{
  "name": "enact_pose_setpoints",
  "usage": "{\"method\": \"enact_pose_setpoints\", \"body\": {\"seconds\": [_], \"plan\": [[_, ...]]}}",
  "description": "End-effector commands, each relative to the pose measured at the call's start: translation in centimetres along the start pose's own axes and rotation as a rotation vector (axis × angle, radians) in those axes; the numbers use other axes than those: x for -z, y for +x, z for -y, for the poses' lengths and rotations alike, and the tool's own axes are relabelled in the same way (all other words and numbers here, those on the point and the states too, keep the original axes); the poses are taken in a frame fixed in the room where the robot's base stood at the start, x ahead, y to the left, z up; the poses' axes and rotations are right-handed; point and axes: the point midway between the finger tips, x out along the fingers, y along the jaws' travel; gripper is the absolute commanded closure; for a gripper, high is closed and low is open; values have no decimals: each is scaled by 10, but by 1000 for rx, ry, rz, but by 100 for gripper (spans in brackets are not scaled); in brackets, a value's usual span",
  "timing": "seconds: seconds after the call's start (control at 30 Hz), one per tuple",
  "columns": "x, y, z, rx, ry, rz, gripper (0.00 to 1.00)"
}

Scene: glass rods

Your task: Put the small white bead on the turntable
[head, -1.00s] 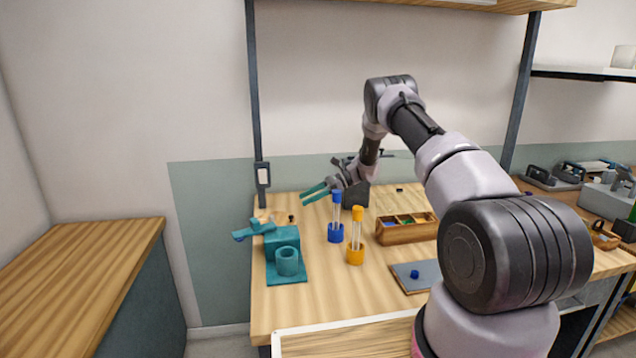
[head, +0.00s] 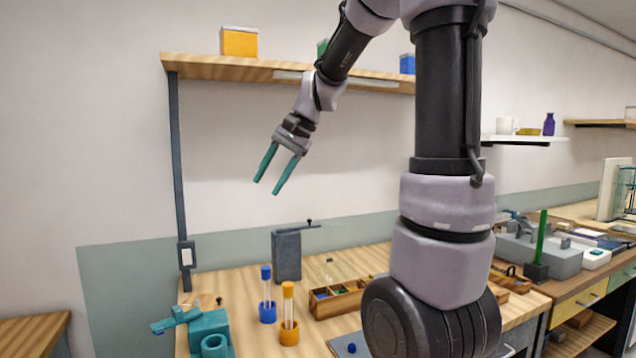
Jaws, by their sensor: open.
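My gripper (head: 266,187) is raised well above the workbench in front of the pale wall. Its two teal fingers point down and to the left. They are apart, with nothing seen between them. I cannot make out the small white bead in the head view. I cannot pick out a turntable for sure either. My own arm hides the right part of the bench.
A teal fixture (head: 209,325), a blue-capped tube (head: 267,295), an orange-capped tube (head: 288,312), a grey block (head: 287,256) and a wooden compartment box (head: 340,300) stand on the bench. A shelf (head: 230,66) hangs above.

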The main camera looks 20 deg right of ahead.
Motion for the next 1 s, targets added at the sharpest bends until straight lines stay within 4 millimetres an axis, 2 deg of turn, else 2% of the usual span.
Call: {"method": "enact_pose_setpoints", "body": {"seconds": [0.03,0.2,0.4,0.5,0.67,1.0], "plan": [[-17,-15,-11,1,-53,-50,46],[-59,-47,-55,-18,-221,-214,46],[-93,-64,-100,-41,-383,-380,46],[-101,-68,-114,-50,-432,-432,46],[-106,-69,-123,-58,-464,-466,46],[-106,-69,-123,-58,-465,-467,46]]}}
